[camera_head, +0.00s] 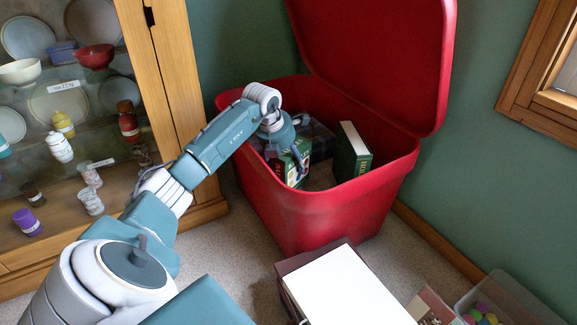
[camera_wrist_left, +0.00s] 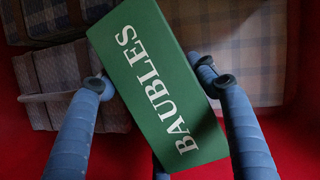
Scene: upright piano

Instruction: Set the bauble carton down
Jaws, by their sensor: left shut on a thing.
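The bauble carton (camera_wrist_left: 160,85) is green with white BAUBLES lettering and fills the middle of the left wrist view, tilted in the picture. My left gripper (camera_wrist_left: 152,80) is shut on it, with fingers along both long sides. In the head view the carton (camera_head: 284,163) is partly hidden by my left gripper (camera_head: 296,160), inside the open red chest (camera_head: 330,212). I cannot tell whether the carton touches what lies below. My right gripper is not in view.
Another green box (camera_head: 352,152) stands in the chest at right. Folded plaid cloths (camera_wrist_left: 255,60) lie inside the chest. The raised lid (camera_head: 375,60) is behind. A glass-front cabinet (camera_head: 165,90) is at left. A white-topped box (camera_head: 345,285) and a clear bin (camera_head: 510,300) are in front.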

